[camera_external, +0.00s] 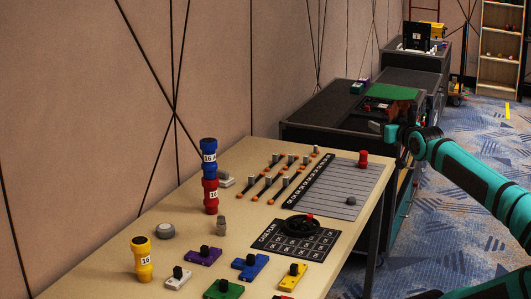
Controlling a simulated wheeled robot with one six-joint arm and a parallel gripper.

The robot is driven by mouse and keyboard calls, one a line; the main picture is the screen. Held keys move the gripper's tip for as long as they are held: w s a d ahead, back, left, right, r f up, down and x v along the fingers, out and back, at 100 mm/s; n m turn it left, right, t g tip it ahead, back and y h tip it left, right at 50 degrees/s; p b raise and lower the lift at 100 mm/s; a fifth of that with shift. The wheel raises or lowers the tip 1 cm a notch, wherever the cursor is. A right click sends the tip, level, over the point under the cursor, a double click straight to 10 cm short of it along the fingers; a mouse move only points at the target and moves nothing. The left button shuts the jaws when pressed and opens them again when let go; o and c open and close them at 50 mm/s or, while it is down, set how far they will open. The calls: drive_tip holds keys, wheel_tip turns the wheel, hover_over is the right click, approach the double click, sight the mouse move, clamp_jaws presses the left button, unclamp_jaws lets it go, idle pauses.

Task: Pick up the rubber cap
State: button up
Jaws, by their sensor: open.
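I cannot tell for certain which item is the rubber cap. A small dark grey round piece (351,201) on the striped grey board (335,187) could be it; a grey round knob-like piece (165,231) sits at the table's left. My gripper (382,128) is at the end of my teal arm, above and beyond the table's far right corner. It is open, small in the picture, and apart from everything on the table; its fingers are hard to make out.
The beige table (130,215) holds stacked blue and red cylinders (210,190), a yellow cylinder (142,260), a red piece (363,158), coloured switch blocks (250,266), orange-based levers (278,180) and a black wheel on a black card (301,225). Dark cabinets (330,112) stand behind.

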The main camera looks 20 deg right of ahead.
drive_tip(key=w+d+f+g, duration=0.1)
drive_tip(key=w+f+g, duration=0.3)
drive_tip(key=w, duration=0.3)
drive_tip(key=w+d+f+g, duration=0.1)
drive_tip(key=w+f+g, duration=0.25)
drive_tip(key=w, duration=0.25)
drive_tip(key=g, duration=1)
hover_over(352, 198)
drive_tip(key=shift+n, duration=0.4)
drive_tip(key=f, duration=2.1)
drive_tip(key=shift+s+d+f, duration=0.15)
drive_tip(key=shift+s+d, duration=0.05)
drive_tip(key=shift+w+a+f, duration=0.1)
drive_tip(key=shift+w+f, duration=0.1)
drive_tip(key=shift+f, duration=1.15)
drive_tip(key=shift+w+a+f, duration=0.1)
drive_tip(key=shift+w+f, duration=0.05)
drive_tip(key=shift+f, duration=1.15)
drive_tip(key=c, duration=1.1)
